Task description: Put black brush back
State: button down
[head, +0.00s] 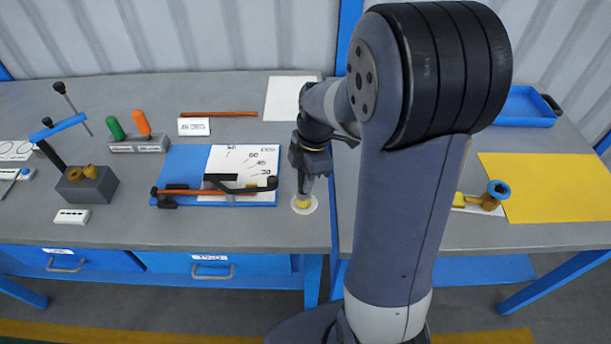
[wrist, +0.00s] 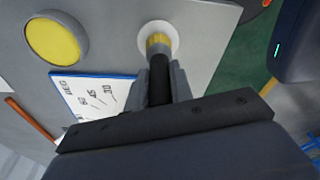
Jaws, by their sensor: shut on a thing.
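My gripper (head: 306,182) points down near the front edge of the grey bench, right of the blue board. It is shut on the black brush (wrist: 159,80), seen in the wrist view as a dark handle between the fingers. The brush's yellow end (head: 302,202) points down at a white round spot (head: 312,208); it also shows in the wrist view (wrist: 158,43). The yellow end overlaps the spot (wrist: 145,38) in both views. I cannot tell whether it touches it. The upper part of the brush is hidden by my gripper.
Left of my gripper lies a blue board (head: 184,163) with an angle sheet and a black lever. A round grey dish with a yellow inside (wrist: 55,42) shows in the wrist view. A yellow mat (head: 560,185) and blue tray (head: 525,107) lie right. My arm hides the bench middle.

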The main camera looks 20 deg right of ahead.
jog(key=shift+f, duration=0.2)
jog(key=c, duration=1.3)
grip_release()
jog(key=shift+o, duration=0.2)
jog(key=shift+r, duration=0.15)
notch_tip(320, 180, up, 12)
jog(key=d, duration=0.1)
jog(key=shift+d, duration=0.35)
